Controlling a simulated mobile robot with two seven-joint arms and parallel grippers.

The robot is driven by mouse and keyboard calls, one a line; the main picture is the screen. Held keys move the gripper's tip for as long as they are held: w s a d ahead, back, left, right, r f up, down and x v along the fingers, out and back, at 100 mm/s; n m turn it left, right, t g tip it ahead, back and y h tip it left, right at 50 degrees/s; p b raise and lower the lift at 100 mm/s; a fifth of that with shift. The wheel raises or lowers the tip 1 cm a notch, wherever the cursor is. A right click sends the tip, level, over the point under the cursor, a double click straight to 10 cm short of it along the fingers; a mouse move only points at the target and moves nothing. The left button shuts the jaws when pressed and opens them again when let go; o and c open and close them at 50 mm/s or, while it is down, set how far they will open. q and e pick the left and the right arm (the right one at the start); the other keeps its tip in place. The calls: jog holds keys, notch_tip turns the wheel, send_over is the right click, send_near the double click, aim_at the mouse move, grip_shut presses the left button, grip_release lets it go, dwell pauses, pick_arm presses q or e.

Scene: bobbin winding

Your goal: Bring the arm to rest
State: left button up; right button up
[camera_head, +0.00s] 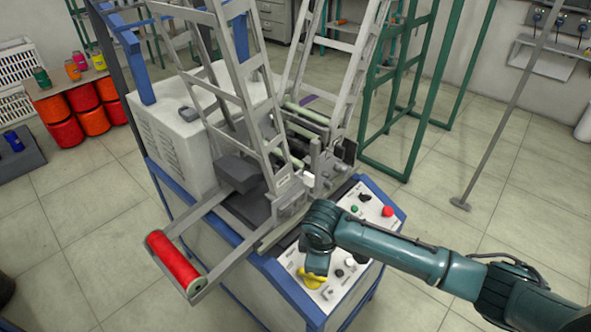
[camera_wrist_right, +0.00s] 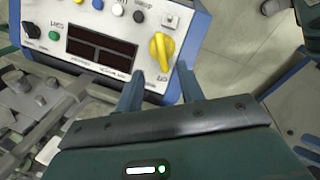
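My right arm (camera_head: 400,255) comes in from the right in the head view. Its wrist bends down over the control panel (camera_head: 338,290) of the winding machine. In the right wrist view my right gripper (camera_wrist_right: 160,74) is open, its two dark blue fingers apart with nothing held between them. A yellow rotary knob (camera_wrist_right: 160,50) on the panel lies just beyond the gap between the fingertips, and I cannot tell whether they touch it. The yellow knob (camera_head: 311,279) also shows below the wrist in the head view.
The panel has a red button (camera_head: 388,211), a green button (camera_head: 354,209) and dark displays (camera_wrist_right: 101,48). A red bobbin (camera_head: 174,260) sits on the machine's front-left bracket. A green frame (camera_head: 418,110) and a thin pole (camera_head: 490,115) stand behind.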

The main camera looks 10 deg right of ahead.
jog(key=s+a+f+m+t+y, duration=0.35)
jog(key=s+a+m+y, duration=0.2)
jog(key=s+a, duration=0.3)
jog(key=s+d+m+t+h, duration=0.1)
jog(key=s+d+m+t, duration=0.3)
jog(key=d, duration=0.6)
jog(key=s+m, duration=0.1)
jog(key=s, duration=0.1)
jog(key=shift+s+r+t, duration=0.35)
jog(key=shift+s, duration=0.05)
jog(key=shift+s, duration=0.15)
